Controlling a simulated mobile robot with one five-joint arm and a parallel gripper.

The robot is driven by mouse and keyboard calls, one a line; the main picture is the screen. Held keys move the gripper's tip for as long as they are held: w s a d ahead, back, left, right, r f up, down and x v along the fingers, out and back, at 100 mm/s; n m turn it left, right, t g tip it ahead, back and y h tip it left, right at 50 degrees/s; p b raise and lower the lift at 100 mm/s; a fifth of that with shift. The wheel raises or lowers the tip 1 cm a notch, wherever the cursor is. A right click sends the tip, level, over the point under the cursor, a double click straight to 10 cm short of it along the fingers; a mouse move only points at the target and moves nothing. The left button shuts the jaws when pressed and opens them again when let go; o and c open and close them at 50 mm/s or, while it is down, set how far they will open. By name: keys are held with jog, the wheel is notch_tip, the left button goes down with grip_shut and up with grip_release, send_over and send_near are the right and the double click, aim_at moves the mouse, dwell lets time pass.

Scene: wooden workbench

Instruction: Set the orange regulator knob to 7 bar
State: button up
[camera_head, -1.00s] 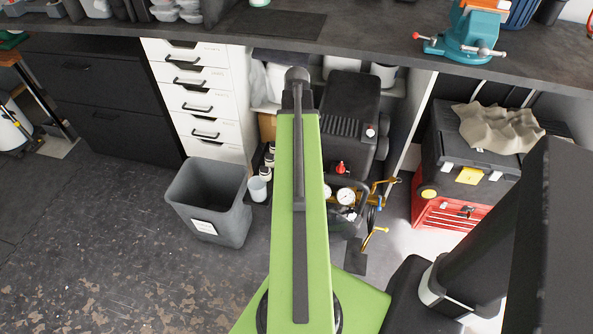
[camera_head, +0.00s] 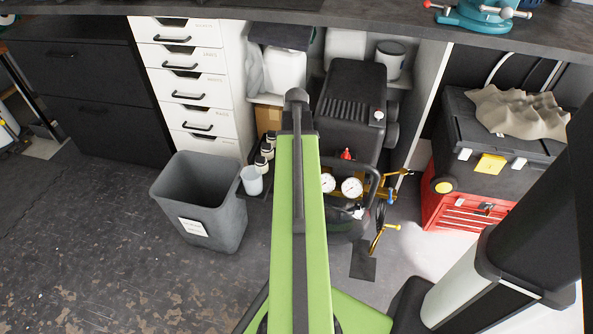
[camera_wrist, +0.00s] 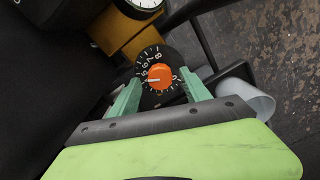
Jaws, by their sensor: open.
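The orange regulator knob (camera_wrist: 160,76) sits at the middle of a black dial (camera_wrist: 149,56) with white numbers in the wrist view. Its white pointer line faces left, near the 5 or just below it; I cannot read it exactly. The 6, 7 and 8 lie further round toward the top. My gripper (camera_wrist: 160,80) is open, its two green fingers on either side of the knob in the picture. I cannot tell if they touch it. In the head view my green arm hides the knob and gripper.
A brass block (camera_wrist: 116,32) and a gauge (camera_wrist: 146,4) are close to the dial. Two gauges (camera_head: 351,187) show on the black compressor (camera_head: 352,95). A grey bin (camera_head: 203,200), a white cup (camera_head: 252,180) and a red toolbox (camera_head: 462,212) stand nearby. Open floor lies at lower left.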

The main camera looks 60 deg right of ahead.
jog(key=shift+f, duration=0.3)
jog(key=shift+c, duration=0.2)
grip_shut()
jog(key=shift+m, duration=0.4)
jog(key=m, duration=0.4)
jog(key=shift+m, duration=0.4)
jog(key=m, duration=0.5)
jog(key=shift+m, duration=0.4)
